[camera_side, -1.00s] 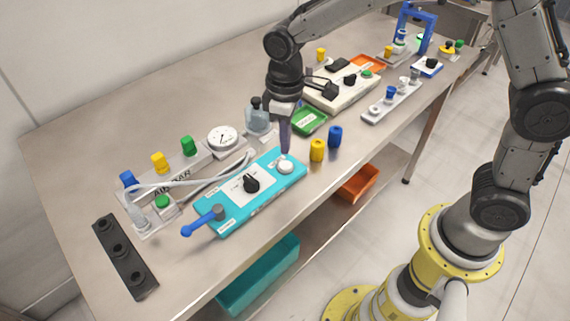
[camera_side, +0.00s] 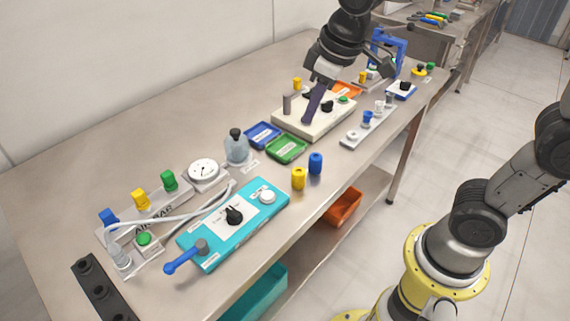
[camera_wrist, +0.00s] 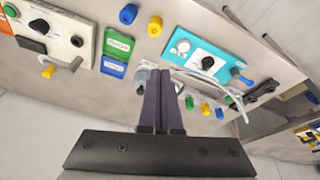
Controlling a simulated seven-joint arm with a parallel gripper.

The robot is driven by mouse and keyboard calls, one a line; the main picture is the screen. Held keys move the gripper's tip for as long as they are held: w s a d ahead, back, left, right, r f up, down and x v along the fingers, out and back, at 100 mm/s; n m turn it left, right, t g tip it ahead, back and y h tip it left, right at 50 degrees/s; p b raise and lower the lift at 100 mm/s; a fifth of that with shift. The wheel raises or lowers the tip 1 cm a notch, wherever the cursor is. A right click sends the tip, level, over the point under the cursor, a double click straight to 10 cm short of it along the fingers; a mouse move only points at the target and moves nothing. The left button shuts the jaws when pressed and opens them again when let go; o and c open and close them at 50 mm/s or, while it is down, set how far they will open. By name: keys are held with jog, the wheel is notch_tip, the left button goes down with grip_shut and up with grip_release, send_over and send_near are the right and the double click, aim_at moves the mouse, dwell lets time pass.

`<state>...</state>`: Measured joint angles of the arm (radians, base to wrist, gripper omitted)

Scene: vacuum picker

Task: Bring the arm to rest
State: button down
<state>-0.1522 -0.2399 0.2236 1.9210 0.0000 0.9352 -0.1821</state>
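My gripper (camera_side: 313,112) is above the cream panel (camera_side: 292,121) toward the back of the table, its purple fingers pointing down. In the wrist view the two purple fingers of my gripper (camera_wrist: 160,75) lie side by side with no clear gap, and nothing shows held between them. The exact height of the fingertips over the panel is hard to tell.
Near the gripper are green (camera_side: 287,149) and blue (camera_side: 263,135) trays, an orange tray (camera_side: 346,90) and a blue frame (camera_side: 388,48). A teal panel (camera_side: 215,240), yellow (camera_side: 298,178) and blue (camera_side: 316,163) cylinders, a bottle (camera_side: 237,150) and a gauge (camera_side: 203,171) stand nearer.

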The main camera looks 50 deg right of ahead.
jog(key=s+d+m+t, duration=0.1)
jog(key=s+d+m, duration=0.1)
jog(key=s, duration=0.6)
jog(key=s+d+f+m+t, duration=0.1)
jog(key=s+d, duration=0.2)
jog(key=s, duration=0.5)
jog(key=shift+s+f+m+h, duration=0.15)
jog(key=shift+f+m+h, duration=0.15)
jog(key=shift+m, duration=0.1)
